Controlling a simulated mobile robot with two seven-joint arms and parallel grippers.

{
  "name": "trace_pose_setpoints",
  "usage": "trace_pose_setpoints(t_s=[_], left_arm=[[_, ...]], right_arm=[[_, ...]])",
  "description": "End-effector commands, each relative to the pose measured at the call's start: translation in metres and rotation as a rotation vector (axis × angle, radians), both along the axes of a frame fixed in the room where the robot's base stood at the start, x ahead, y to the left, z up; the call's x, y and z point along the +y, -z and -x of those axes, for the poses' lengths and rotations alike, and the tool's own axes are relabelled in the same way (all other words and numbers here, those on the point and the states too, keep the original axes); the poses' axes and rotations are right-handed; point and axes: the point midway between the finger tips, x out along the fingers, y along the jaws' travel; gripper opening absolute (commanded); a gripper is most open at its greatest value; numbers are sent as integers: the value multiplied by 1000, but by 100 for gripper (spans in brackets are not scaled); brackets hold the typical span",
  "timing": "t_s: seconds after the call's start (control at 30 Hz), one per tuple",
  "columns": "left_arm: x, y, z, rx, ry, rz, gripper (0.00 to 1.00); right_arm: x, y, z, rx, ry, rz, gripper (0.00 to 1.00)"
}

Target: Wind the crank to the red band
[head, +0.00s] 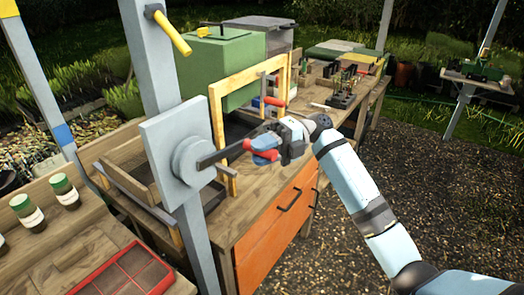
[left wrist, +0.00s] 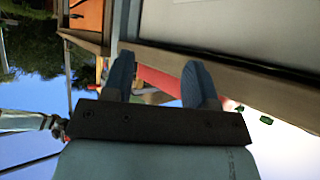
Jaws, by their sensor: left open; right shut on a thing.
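The crank is mounted on a grey plate (head: 166,150) fixed to a grey post. A red handle (head: 268,155) is at the arm's outer end. My right gripper (head: 264,146) is shut on this handle, and its fingers hide part of it. I cannot make out a red band on the crank. My left gripper (left wrist: 160,84) shows only in the left wrist view, with its blue fingers apart and nothing clearly held between them.
A wooden bench (head: 245,225) with orange doors (head: 275,240) stands behind the post. A yellow frame (head: 213,110) and a green box (head: 225,65) are close behind the crank. A red tray (head: 125,270) and several green-capped jars are at lower left. Gravel on the right is open.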

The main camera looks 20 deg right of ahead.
Motion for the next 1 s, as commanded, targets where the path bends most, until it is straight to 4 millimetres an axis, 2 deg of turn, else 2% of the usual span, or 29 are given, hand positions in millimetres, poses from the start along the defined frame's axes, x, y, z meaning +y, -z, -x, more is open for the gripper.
trace_pose_setpoints(t_s=[0.43, 0.7, 1.0], left_arm=[[0, -1, 0, 0, -1, -1, 53], [0, -5, 0, -1, -1, 0, 53], [0, -11, 0, -1, -1, 0, 53]], right_arm=[[-4, -23, -3, -82, 5, 94, 0], [-2, -55, -1, -230, 6, 277, 0], [8, -90, 7, -406, 5, 500, 0]])
